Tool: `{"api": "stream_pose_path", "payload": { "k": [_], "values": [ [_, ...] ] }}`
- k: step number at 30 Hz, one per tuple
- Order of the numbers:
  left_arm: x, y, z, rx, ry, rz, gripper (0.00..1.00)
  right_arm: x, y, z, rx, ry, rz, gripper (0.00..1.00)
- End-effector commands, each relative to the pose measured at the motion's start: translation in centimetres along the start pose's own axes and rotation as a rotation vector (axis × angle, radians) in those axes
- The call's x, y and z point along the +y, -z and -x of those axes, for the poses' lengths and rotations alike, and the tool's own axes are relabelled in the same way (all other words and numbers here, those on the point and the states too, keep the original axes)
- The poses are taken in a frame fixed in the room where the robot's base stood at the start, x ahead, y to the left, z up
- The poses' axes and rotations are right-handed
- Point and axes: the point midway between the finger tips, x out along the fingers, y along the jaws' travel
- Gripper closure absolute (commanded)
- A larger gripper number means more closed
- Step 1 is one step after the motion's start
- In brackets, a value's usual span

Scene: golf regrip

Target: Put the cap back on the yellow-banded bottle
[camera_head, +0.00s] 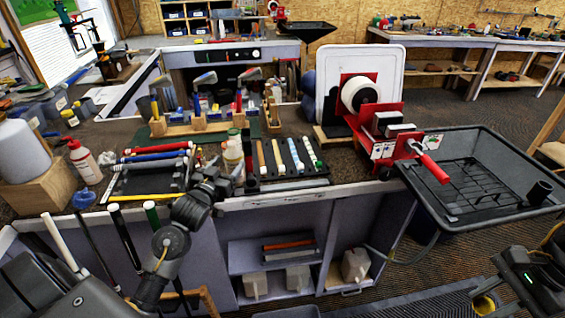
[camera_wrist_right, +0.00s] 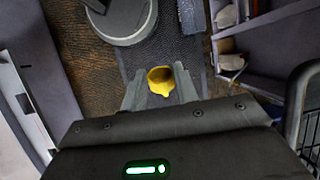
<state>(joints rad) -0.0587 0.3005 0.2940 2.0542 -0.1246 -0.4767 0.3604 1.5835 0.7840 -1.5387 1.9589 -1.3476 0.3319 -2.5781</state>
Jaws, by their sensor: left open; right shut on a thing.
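A small pale bottle (camera_head: 232,154) stands on the bench near its front edge, with green at its top; I cannot make out a yellow band on it. My left gripper (camera_head: 228,172) is open just in front of this bottle, close to it; I cannot tell if they touch. My right gripper (camera_wrist_right: 160,92) is shut on a yellow, hollow, cup-like piece (camera_wrist_right: 161,80) with a small lip. It is low at the right in the head view (camera_head: 486,304), over the floor, away from the bench. I cannot tell for certain that this piece is the cap.
A white bottle with a red top (camera_head: 84,160) stands at the left. A rack of grips (camera_head: 288,184) lies right of the pale bottle. Golf club heads stand in a wooden holder (camera_head: 190,128) behind. A red machine (camera_head: 380,125) and black tray (camera_head: 480,205) are at the right.

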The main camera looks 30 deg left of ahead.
Motion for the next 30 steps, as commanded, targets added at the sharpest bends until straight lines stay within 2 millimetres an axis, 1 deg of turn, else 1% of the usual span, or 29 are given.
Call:
{"api": "stream_pose_path", "payload": {
  "k": [1,3,6,9,12,21,23,30],
  "values": [
    [0.0,0.4,-0.8,0.0,0.001,0.003,0.36,-0.1,-0.3,0.7,0.0,0.001,0.0,0.92],
    [0.1,0.4,-1.9,0.001,0.001,0.002,0.36,-0.1,-0.5,1.2,0.0,0.001,0.0,0.92],
    [0.1,0.2,-3.2,0.002,0.001,0.002,0.36,-0.1,-0.6,1.5,0.0,0.0,0.0,0.92],
    [0.1,0.1,-4.1,0.0,0.001,0.0,0.36,-0.1,-0.7,1.6,0.0,0.0,0.0,0.92],
    [0.1,-0.1,-4.4,0.0,0.001,-0.001,0.36,-0.1,-0.7,1.6,0.0,0.0,0.0,0.92],
    [0.1,-0.1,-4.4,0.001,0.001,0.0,0.36,-0.1,-0.7,1.6,0.0,0.0,0.0,0.92],
    [0.1,-0.1,-4.4,0.0,0.001,0.0,0.43,-0.1,-0.7,1.6,0.0,0.0,0.0,0.92],
    [0.1,-0.1,-4.4,0.001,0.0,0.0,0.74,-0.1,-0.7,1.6,0.0,0.0,0.0,0.92]
  ]
}}
